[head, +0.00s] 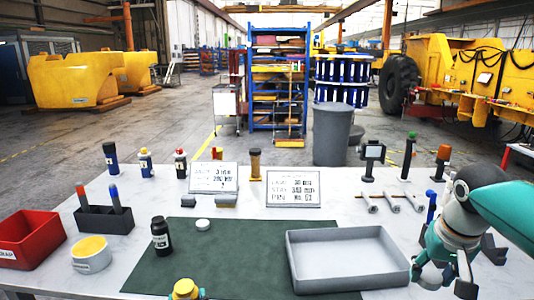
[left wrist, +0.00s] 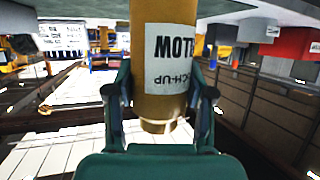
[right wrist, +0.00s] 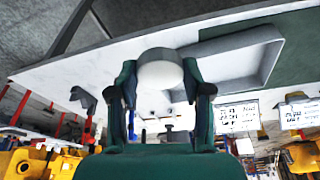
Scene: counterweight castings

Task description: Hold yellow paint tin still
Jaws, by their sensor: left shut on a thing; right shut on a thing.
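The yellow paint tin (left wrist: 164,45) is a tall ochre cylinder with a white label, between the fingers of my left gripper (left wrist: 160,120) in the left wrist view. The left gripper is shut on it. In the head view a yellow rounded top (head: 185,289) shows at the bottom edge; I cannot tell for sure that it is the same tin. My right gripper (right wrist: 160,90) is shut on a pale round thing (right wrist: 160,72) in the right wrist view. In the head view the right gripper (head: 440,272) is at the right, beside the grey tray.
The grey tray (head: 347,283) lies empty on the green mat (head: 225,250). A black bottle (head: 161,236) and a white lid (head: 202,224) are on the mat. A red bin (head: 28,240), a pen holder (head: 104,220) and a yellow-filled cup (head: 91,260) stand left. Two signs stand behind.

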